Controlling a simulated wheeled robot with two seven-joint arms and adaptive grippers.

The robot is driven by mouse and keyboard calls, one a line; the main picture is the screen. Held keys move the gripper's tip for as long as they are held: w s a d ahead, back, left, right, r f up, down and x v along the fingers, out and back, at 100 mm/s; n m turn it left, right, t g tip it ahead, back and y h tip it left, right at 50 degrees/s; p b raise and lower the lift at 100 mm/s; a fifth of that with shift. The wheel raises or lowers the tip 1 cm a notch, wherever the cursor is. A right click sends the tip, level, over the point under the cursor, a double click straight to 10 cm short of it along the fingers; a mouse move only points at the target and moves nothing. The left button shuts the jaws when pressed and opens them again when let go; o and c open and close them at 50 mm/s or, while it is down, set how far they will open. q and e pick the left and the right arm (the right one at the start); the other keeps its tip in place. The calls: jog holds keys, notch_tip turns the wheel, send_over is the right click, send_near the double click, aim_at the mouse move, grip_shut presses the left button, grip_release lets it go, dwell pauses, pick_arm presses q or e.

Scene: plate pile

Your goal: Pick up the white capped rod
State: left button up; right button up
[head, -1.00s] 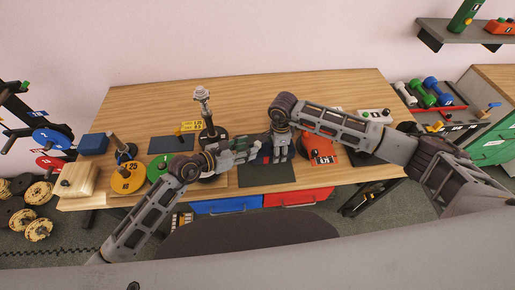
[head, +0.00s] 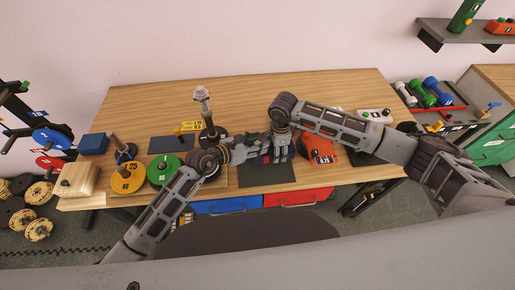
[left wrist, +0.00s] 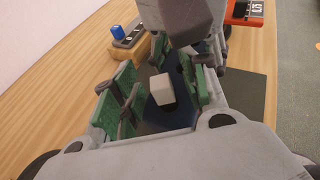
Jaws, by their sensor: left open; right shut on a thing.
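The white end of the capped rod (left wrist: 161,89) shows in the left wrist view between the green-padded fingers of my left gripper (left wrist: 154,88). Those fingers are open, with a gap to the white end on the left side. In the head view my left gripper (head: 257,148) reaches in from the left, close to my right gripper (head: 279,155). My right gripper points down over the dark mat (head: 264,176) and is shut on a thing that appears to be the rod. The rest of the rod is hidden by the grippers.
A yellow plate (head: 127,177) and a green plate (head: 165,170) stand left of my left arm. A tall post (head: 204,104) rises behind my left gripper. The table's back middle is clear.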

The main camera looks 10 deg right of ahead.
pick_arm(q)
jog(key=shift+c, duration=0.3)
grip_shut()
jog(key=shift+r, duration=0.2)
jog(key=shift+r, duration=0.2)
jog(key=shift+a+f+n+t+h, duration=0.25)
jog(key=shift+a+n+t+h, duration=0.4)
jog(key=shift+h, duration=0.75)
